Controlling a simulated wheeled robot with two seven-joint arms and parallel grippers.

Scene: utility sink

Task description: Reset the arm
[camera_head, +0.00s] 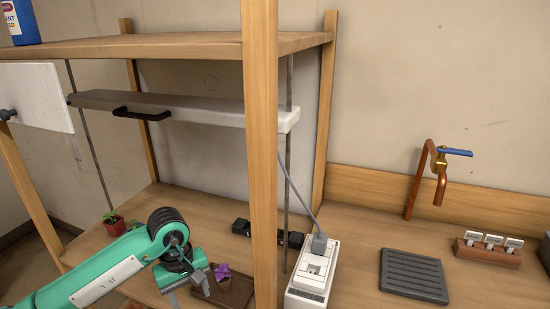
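My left arm, teal with dark joints, reaches in from the lower left of the head view. Its grey gripper (188,291) is low over the wooden worktop (340,225), beside a small pot with purple flowers (222,272). Its two fingers appear spread, with nothing seen between them. I cannot tell whether it touches the pot or the brown tray (238,291) beneath. My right gripper is not in view.
A wooden post (262,150) stands just right of my gripper. A white socket box (312,275) with a plugged cord, a dark grey ribbed mat (412,275) and a copper tap (420,180) lie further right. A red-potted plant (115,226) stands behind my arm. A shelf (180,45) is overhead.

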